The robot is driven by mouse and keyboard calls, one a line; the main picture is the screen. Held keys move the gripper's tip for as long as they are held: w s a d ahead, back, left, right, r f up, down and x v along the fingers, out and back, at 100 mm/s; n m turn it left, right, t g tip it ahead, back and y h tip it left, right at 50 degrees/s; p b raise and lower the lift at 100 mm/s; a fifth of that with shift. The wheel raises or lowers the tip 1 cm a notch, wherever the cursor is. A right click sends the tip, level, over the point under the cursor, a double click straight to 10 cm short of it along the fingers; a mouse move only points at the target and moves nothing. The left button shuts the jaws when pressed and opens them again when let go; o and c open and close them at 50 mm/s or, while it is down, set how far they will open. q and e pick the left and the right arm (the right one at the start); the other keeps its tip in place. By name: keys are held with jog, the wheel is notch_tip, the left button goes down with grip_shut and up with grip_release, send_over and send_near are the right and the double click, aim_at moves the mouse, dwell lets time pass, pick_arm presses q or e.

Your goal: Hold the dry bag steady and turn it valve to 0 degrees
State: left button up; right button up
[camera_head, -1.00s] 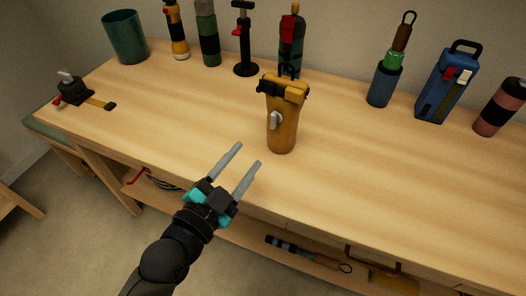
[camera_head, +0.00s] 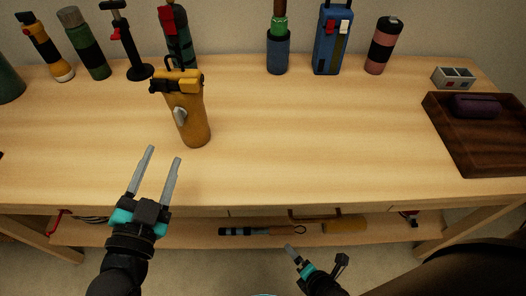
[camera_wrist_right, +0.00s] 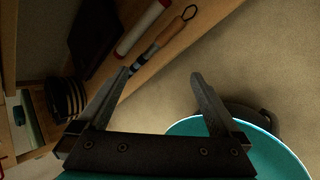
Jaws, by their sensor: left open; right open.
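The yellow dry bag (camera_head: 191,117) stands upright on the wooden table, left of centre in the head view. It has a rolled black-buckled top and a grey valve (camera_head: 180,116) on its front left side. My left gripper (camera_head: 163,160) is open and empty, in front of the bag and a little to its left, apart from it. My right gripper (camera_head: 292,254) is low, in front of the table's front edge and below the top. In the right wrist view its fingers (camera_wrist_right: 163,82) are open with nothing between them.
Bottles and other tall items, such as a green bottle (camera_head: 88,44) and a blue bag (camera_head: 332,42), line the table's back. A dark wooden tray (camera_head: 490,150) with a purple case (camera_head: 477,106) lies at right. The table's middle is clear. A lower shelf (camera_head: 190,235) holds tools.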

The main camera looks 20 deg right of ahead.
jog(key=w+a+r+n+t+y, duration=0.3)
jog(key=a+r+n+y, duration=0.2)
jog(key=a+r, duration=0.5)
jog(key=w+a+r+n+t+y, duration=0.35)
jog(key=a+r+n+y, duration=0.25)
jog(key=r, duration=0.8)
jog(key=s+a+r+n+g+y, duration=0.4)
jog(key=s+r+n+g, duration=0.15)
jog(key=r+n, duration=0.2)
jog(key=s+a+r+n+g+y, duration=0.4)
jog(key=a+r+n+g, duration=0.15)
jog(key=r+n, duration=0.2)
jog(key=w+d+r+m+t+h, duration=0.1)
jog(key=w+d+r+m+t, duration=0.2)
jog(key=w+r+m+t, duration=0.4)
jog(key=m+t+h, duration=0.2)
jog(key=t+h, duration=0.4)
jog(key=h, duration=0.5)
send_near(191, 116)
jog(key=f, duration=0.1)
jog(key=s+d+f, duration=0.1)
jog(key=f, duration=0.1)
jog(key=shift+s+d, duration=0.15)
jog(key=shift+s, duration=0.2)
jog(key=shift+w+h, duration=0.25)
jog(key=shift+h, duration=0.05)
jog(key=x, duration=1.4)
jog(key=shift+w+r, duration=0.15)
jog(key=shift+w, duration=0.2)
